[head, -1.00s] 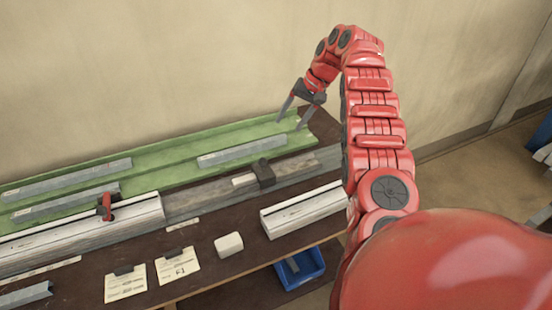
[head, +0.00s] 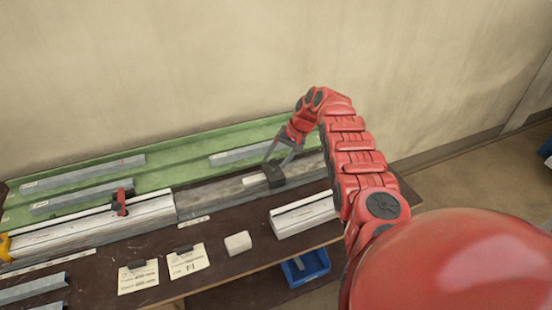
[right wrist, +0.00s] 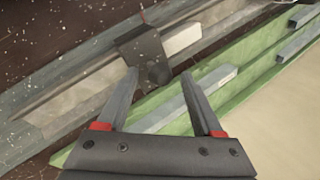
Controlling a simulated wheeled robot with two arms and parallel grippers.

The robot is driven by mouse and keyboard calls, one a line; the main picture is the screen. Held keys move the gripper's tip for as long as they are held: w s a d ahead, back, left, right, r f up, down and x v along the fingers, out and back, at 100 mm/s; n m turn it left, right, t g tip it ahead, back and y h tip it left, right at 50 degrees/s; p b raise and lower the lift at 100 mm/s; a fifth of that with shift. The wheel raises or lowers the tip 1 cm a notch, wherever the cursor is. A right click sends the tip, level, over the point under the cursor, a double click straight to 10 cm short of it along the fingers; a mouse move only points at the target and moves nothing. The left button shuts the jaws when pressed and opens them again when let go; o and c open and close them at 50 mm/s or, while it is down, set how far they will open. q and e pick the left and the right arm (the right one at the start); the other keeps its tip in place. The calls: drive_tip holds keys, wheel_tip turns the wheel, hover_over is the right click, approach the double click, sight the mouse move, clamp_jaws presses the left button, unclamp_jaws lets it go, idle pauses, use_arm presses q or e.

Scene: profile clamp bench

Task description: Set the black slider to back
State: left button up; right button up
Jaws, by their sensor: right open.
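The black slider (head: 274,176) sits on the grey rail (head: 222,194), towards the right part of the bench, with a pale label block beside its left side. My right gripper (head: 280,157) is open and empty, just behind and above the slider. My left gripper is not in view.
A green tray (head: 185,150) with several grey profiles runs along the back by the wall. A red clamp (head: 120,202) stands on the white profile at left. A pale block (head: 238,243), paper cards (head: 187,261), a white profile (head: 304,214) and a blue bin (head: 306,266) are in front.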

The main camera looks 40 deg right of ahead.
drive_tip(key=shift+a+f, duration=0.1)
drive_tip(key=shift+f, duration=0.3)
clamp_jaws()
idle(1.2)
